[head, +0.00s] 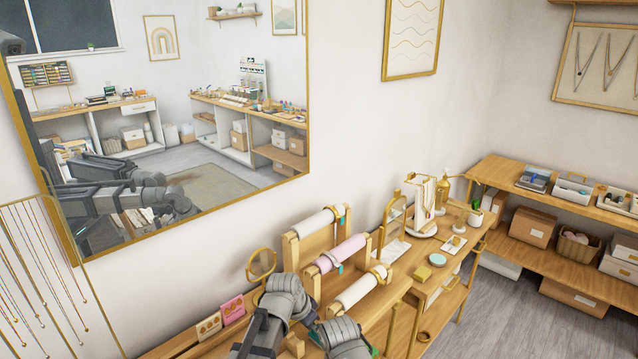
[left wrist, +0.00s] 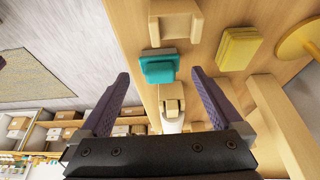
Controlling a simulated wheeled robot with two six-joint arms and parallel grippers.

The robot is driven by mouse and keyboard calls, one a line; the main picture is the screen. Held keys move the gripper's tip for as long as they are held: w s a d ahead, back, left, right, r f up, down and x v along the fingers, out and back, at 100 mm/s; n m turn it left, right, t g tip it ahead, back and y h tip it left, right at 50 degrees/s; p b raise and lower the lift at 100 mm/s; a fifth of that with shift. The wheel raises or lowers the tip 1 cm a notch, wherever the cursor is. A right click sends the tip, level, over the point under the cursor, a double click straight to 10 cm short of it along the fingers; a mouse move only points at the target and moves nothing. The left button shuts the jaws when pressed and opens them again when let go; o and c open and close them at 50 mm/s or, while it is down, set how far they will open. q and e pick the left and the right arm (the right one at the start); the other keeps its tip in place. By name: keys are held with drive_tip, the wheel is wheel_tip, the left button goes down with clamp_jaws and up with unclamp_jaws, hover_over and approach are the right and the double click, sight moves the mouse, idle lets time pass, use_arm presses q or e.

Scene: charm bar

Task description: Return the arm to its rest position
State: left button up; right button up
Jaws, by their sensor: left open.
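In the left wrist view my left gripper (left wrist: 160,72) is open, its two dark fingers wide apart with nothing held. A teal block-like item (left wrist: 158,67) shows between the fingertips, beside a wooden post of a stand (left wrist: 172,96). I cannot tell how far the fingers are from them. In the head view my grey arm links show at the bottom centre, over the wooden bench (head: 372,326) and close to the rolls' stand (head: 310,283). The left gripper's fingers cannot be made out there. My right gripper is in neither view.
A white roll (head: 318,222), a pink roll (head: 342,253) and another white roll (head: 360,289) rest on the stand. A small round gold-framed mirror (head: 261,264) stands left of it. A large wall mirror (head: 230,187) hangs behind. Grey floor (head: 485,318) is clear at right.

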use_arm(q)
drive_tip(key=b+x, duration=0.3)
drive_tip(key=x, duration=0.1)
drive_tip(key=shift+f, duration=0.25)
drive_tip(key=shift+r, duration=0.25)
